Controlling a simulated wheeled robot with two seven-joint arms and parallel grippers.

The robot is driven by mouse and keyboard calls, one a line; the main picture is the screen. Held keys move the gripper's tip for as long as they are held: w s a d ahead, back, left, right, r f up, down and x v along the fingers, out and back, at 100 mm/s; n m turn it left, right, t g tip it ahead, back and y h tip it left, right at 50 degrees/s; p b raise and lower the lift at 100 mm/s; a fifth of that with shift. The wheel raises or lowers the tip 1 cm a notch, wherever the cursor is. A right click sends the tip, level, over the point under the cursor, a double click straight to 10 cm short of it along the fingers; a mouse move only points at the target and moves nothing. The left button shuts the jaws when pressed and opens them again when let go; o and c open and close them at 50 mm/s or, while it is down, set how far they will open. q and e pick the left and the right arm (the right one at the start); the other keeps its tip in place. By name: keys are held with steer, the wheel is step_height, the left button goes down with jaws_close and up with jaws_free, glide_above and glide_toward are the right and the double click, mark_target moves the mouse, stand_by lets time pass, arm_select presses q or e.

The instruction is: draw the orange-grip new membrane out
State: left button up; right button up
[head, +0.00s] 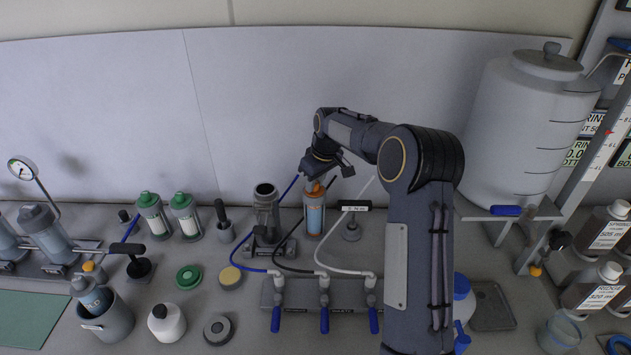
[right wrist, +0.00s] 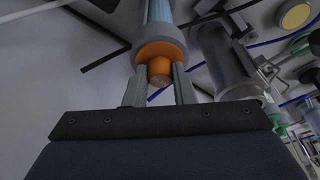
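The orange-grip new membrane (head: 314,187) stands upright in a tube-shaped container (head: 314,214) with an orange band and a pale label, at the middle of the bench. In the right wrist view its orange grip (right wrist: 159,64) sticks out of a grey collar (right wrist: 160,42) on a pale blue tube. My right gripper (head: 318,174) is over its top. In the right wrist view the two fingers (right wrist: 160,85) lie on either side of the orange knob and appear closed against it. The membrane's body below the grip is hidden. My left gripper is not in view.
A grey open-topped housing (head: 266,212) stands just left of the container. A manifold (head: 318,291) with blue handles and several tubes lies in front. Two green-capped containers (head: 167,215) stand further left. A large white tank (head: 525,130) is at right.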

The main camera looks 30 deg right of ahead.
jaws_close()
steer(key=shift+r+p, duration=0.6)
steer(key=shift+r, duration=0.15)
steer(key=shift+r+p, duration=1.1)
steer(key=shift+r, duration=0.35)
steer(key=shift+r+p, duration=0.35)
steer(key=shift+r, duration=0.85)
step_height(320, 180, up, 14)
steer(key=shift+r, duration=0.2)
stand_by(0.8)
